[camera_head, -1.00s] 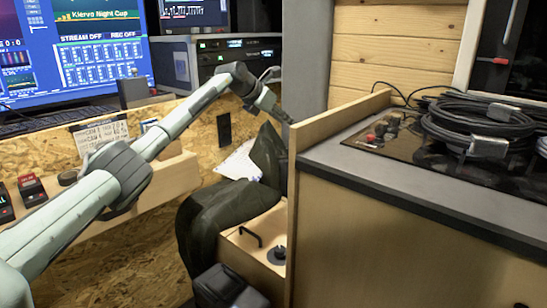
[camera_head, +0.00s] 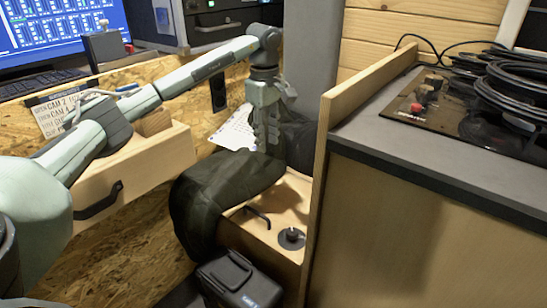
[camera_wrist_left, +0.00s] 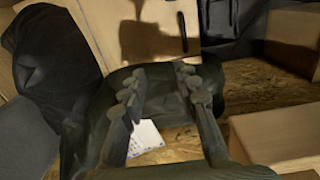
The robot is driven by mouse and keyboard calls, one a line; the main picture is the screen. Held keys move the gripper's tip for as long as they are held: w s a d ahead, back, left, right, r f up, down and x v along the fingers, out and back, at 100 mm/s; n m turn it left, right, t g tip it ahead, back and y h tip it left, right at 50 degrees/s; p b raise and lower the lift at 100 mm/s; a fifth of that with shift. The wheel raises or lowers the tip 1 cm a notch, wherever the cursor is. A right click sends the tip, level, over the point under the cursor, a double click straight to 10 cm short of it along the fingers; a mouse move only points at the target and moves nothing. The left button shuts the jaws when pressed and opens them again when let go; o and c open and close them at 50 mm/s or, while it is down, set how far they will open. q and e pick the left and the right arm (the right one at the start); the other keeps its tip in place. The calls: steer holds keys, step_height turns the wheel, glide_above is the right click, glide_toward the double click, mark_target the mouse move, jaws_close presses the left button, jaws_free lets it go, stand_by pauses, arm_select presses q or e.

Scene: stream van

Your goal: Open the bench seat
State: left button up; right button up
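The bench seat (camera_head: 262,245) is a light wooden box between the chipboard desk side and a tall wooden cabinet. Its top carries a black bar handle (camera_head: 258,215) and a round black knob (camera_head: 291,237). A dark, crumpled cloth or bag (camera_head: 208,195) covers its left and back part. My left gripper (camera_head: 268,142) points down above the back of the bench, behind the handle. In the left wrist view its two fingers (camera_wrist_left: 160,85) are apart with nothing between them, over dark cloth. My right gripper is in neither view.
The wooden cabinet (camera_head: 400,230) with cables on its top closes off the right side. A desk drawer front (camera_head: 135,180) with a black handle is at the left. A black case (camera_head: 238,280) stands in front of the bench. A white sheet (camera_head: 235,128) lies behind the cloth.

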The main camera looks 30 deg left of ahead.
arm_select(q)
step_height(320, 180, down, 7)
steer(key=shift+f, duration=0.15)
steer(key=shift+w, duration=0.1)
steer(key=shift+c, duration=0.2)
jaws_close()
stand_by(0.3)
steer(key=shift+o, duration=0.2)
jaws_free()
